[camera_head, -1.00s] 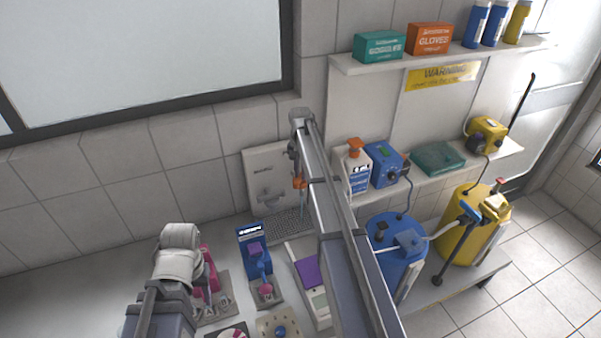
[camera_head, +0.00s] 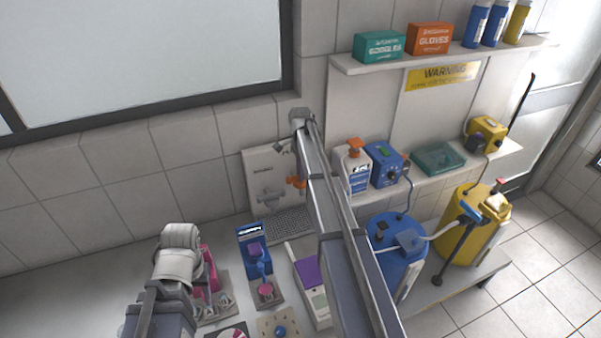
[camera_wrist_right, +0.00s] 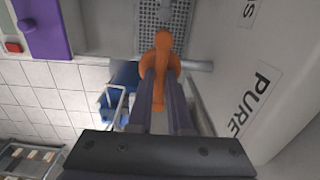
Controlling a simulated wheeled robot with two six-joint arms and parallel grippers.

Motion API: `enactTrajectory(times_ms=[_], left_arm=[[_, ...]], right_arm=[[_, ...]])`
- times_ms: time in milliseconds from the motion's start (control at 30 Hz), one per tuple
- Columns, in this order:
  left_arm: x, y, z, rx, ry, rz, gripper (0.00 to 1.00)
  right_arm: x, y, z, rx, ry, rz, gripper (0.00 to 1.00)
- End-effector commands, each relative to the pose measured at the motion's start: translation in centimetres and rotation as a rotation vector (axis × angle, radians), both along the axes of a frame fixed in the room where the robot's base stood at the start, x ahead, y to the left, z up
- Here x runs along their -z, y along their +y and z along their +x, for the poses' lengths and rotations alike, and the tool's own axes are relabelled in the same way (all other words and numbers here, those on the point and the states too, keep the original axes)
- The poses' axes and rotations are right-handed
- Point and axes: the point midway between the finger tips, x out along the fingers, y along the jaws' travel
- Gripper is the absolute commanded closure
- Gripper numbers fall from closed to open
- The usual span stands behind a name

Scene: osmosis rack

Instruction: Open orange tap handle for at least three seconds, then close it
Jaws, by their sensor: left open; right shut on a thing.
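The orange tap handle (camera_wrist_right: 162,55) is between the fingertips of my right gripper (camera_wrist_right: 162,78) in the right wrist view. The gripper is shut on it. In the head view the orange handle (camera_head: 296,182) shows just left of my right arm, in front of the pale wall unit (camera_head: 262,172). It lies more sideways there, and no blue streak shows below it. Most of my right gripper is hidden behind the arm. My left gripper (camera_head: 180,238) is open above the worktop at lower left, away from the tap; its fingers are hard to see.
A perforated drain grid (camera_head: 290,224) lies below the tap. Pink and blue pipette stands (camera_head: 256,262) and a purple-topped device (camera_head: 310,275) stand in front. A shelf at right holds a white bottle (camera_head: 352,172) and a blue device (camera_head: 386,165). Blue and yellow drums stand lower right.

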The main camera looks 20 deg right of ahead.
Motion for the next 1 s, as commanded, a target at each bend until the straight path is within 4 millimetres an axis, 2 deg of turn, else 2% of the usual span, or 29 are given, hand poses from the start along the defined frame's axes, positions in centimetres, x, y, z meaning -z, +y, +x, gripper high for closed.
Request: enactTrajectory(times_ms=[333, 933, 967, 1000], left_arm=[[0.00, 0.00, 0.00, 0.000, 0.000, 0.000, 0.50], [0.00, 0.00, 0.00, 0.000, 0.000, 0.000, 0.50], [0.00, 0.00, 0.00, 0.000, 0.000, 0.000, 0.50], [0.00, 0.00, 0.00, 0.000, 0.000, 0.000, 0.50]], right_arm=[[0.00, 0.00, -0.01, 0.111, 0.000, 0.000, 1.00], [0.00, -0.02, -0.01, 0.126, 0.000, 0.000, 1.00], [0.00, -0.03, -0.01, 0.126, 0.000, 0.000, 0.77], [0.00, -0.02, -0.01, 0.126, 0.000, 0.000, 0.72]])
